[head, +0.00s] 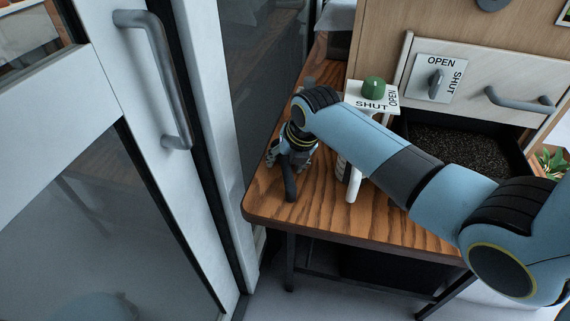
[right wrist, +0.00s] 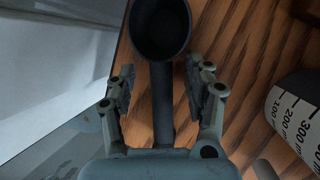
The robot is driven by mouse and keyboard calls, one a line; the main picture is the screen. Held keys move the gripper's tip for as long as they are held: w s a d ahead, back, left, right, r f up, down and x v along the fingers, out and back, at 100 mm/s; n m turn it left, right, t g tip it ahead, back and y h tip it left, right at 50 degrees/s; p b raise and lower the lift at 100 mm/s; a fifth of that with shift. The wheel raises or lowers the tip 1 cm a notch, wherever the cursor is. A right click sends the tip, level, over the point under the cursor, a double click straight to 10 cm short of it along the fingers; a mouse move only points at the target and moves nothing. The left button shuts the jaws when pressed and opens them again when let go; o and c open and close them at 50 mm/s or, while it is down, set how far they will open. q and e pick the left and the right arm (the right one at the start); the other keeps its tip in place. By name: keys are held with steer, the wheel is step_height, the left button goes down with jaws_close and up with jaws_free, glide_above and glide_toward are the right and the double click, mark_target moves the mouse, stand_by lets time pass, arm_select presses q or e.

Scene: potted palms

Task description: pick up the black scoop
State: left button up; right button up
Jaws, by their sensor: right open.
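The black scoop lies on the wooden table (head: 325,205). In the right wrist view its round cup (right wrist: 160,28) is at the top, just past the fingertips, and its handle (right wrist: 163,110) runs down between the fingers. In the head view a dark handle (head: 291,186) shows below my right gripper (head: 290,153); the arm and gripper hide the cup. My right gripper (right wrist: 160,85) is open, with a finger on each side of the handle and gaps visible on both sides. My left gripper is not in view.
A measuring cylinder with volume marks (right wrist: 298,112) stands right of my gripper. A glass door (head: 85,215) with a metal handle (head: 155,80) is close on the left. Behind my arm are a SHUT/OPEN sign with a green knob (head: 373,87) and a dark-filled bin (head: 450,146).

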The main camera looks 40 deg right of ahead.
jaws_close()
steer(key=shift+r, duration=0.1)
stand_by(0.3)
